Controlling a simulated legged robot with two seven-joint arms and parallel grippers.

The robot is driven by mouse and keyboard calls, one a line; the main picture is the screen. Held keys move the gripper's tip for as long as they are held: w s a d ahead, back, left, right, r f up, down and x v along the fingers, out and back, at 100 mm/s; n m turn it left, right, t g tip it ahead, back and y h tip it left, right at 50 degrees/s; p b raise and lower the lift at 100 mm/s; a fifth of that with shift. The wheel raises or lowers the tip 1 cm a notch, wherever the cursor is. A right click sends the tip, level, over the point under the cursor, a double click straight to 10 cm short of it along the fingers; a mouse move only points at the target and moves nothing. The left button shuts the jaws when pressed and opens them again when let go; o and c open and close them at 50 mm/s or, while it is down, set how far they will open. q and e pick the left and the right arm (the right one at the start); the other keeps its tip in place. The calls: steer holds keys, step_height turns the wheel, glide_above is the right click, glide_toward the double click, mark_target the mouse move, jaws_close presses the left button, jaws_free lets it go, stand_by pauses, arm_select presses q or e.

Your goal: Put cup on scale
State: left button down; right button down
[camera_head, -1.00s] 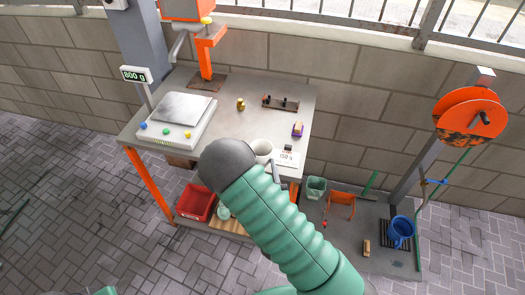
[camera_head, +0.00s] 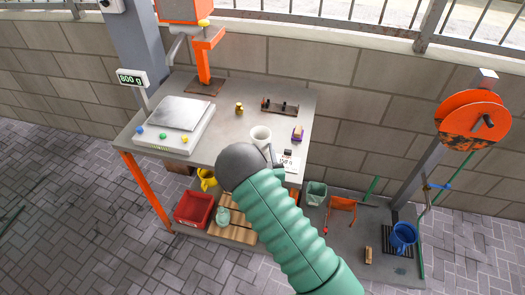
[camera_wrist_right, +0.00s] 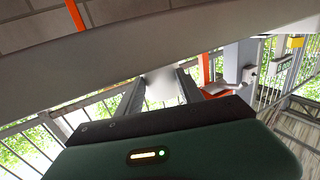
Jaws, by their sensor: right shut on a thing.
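A white cup (camera_head: 260,136) shows in the head view near the front right of the workbench, just beyond my right forearm. My right gripper (camera_head: 270,154) is mostly hidden behind the forearm. In the right wrist view the two dark fingers (camera_wrist_right: 158,92) are on either side of a blurred white shape, the cup (camera_wrist_right: 160,82), and are shut on it. The scale (camera_head: 180,112) has a square metal plate and stands at the bench's left, apart from the cup. The plate is empty. Its display (camera_head: 132,78) reads 800 g. My left gripper is out of view.
An orange post (camera_head: 205,65) stands behind the scale. The bench top between cup and scale is clear.

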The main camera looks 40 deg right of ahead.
steer(key=shift+f, duration=0.15)
steer(key=c, duration=0.7)
jaws_free()
steer(key=shift+c, duration=0.2)
